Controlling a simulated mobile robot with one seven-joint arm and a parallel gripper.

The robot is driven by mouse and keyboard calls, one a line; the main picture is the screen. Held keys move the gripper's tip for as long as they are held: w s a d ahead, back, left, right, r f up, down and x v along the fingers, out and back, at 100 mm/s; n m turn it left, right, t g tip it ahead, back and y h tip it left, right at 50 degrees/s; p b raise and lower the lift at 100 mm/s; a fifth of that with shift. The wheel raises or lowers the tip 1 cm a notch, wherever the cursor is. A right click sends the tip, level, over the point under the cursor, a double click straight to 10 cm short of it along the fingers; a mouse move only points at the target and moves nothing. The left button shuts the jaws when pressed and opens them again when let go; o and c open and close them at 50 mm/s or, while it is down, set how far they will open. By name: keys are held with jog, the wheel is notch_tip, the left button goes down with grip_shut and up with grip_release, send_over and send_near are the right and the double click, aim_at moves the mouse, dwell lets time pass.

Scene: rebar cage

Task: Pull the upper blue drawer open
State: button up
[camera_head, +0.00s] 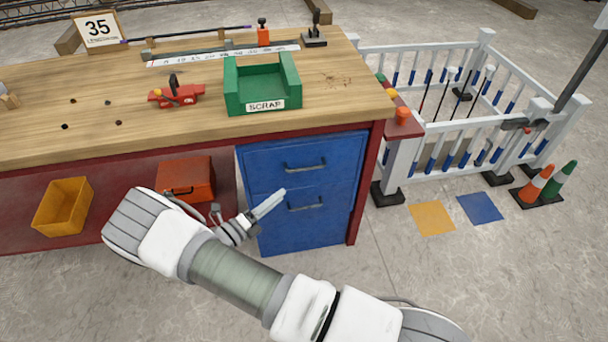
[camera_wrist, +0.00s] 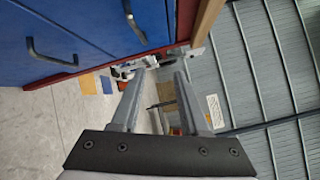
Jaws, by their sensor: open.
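The blue cabinet under the bench has two drawers, both looking closed. The upper blue drawer (camera_head: 270,158) has a grey bar handle (camera_head: 305,167), and the lower drawer (camera_head: 283,228) has a similar one (camera_head: 305,206). My gripper (camera_head: 277,197) is in front of the cabinet, its fingers pointing right and slightly up, over the left part of the drawer fronts in this view. In the wrist view the fingers (camera_wrist: 160,88) are apart with nothing held between them. There the upper handle (camera_wrist: 132,22) and lower handle (camera_wrist: 48,54) lie left of the fingers, not touching them.
The wooden bench top (camera_head: 190,127) overhangs the cabinet, with a green scrap bin (camera_head: 262,100) near its edge. An orange toolbox (camera_head: 186,178) and yellow bin (camera_head: 62,206) sit left on the shelf. A white railing (camera_head: 440,158) stands right; floor before the cabinet is clear.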

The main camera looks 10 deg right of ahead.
notch_tip(320, 180, down, 5)
jog(key=a+n+t+y, duration=0.1)
jog(key=a+n+t, duration=0.1)
jog(key=n+t, duration=0.15)
jog(key=n+b, duration=0.1)
jog(key=b, duration=0.2)
send_near(304, 168)
jog(key=x, duration=1)
jog(key=shift+f, duration=0.3)
grip_shut()
dwell(0.4)
